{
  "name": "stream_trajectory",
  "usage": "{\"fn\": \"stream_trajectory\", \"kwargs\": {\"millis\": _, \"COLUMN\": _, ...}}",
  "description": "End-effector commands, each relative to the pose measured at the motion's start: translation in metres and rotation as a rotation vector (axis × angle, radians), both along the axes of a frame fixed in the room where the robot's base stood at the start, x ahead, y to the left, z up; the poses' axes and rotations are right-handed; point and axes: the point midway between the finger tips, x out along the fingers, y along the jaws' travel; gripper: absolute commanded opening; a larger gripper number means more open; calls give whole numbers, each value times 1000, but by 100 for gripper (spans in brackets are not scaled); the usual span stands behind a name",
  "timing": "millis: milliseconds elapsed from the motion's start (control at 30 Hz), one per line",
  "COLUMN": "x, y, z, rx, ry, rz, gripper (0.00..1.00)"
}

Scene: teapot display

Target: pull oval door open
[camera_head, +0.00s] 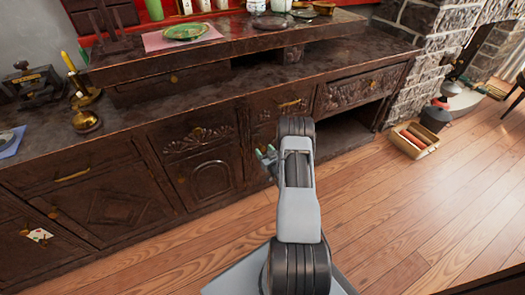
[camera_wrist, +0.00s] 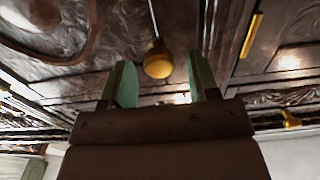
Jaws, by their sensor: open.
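The dark carved cabinet has a door with a rounded arch panel (camera_head: 212,181), which looks like the oval door; it appears closed. My gripper (camera_head: 267,157) shows in the head view to the right of this panel, partly hidden by my arm. In the wrist view my gripper (camera_wrist: 160,82) is open, with green finger pads. A round brass knob (camera_wrist: 158,64) lies between and just beyond the fingertips; contact cannot be told. Curved moulding of a panel (camera_wrist: 60,45) fills the upper left.
A brass bar handle (camera_wrist: 252,35) and another brass pull (camera_wrist: 290,119) are to the right in the wrist view. The countertop (camera_head: 225,85) overhangs the doors. A box (camera_head: 412,140) stands on the floor at right. The wooden floor (camera_head: 400,210) is mostly clear.

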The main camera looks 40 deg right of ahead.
Motion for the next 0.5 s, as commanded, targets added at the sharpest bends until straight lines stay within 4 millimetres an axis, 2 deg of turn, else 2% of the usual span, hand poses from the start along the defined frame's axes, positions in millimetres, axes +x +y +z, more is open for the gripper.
{"fn": "stream_trajectory", "kwargs": {"millis": 200, "x": 18, "y": -3, "z": -1, "rx": -1, "ry": 0, "rz": 0, "gripper": 55}}
{"fn": "stream_trajectory", "kwargs": {"millis": 500, "x": 22, "y": -3, "z": 0, "rx": 0, "ry": 0, "rz": -1, "gripper": 55}}
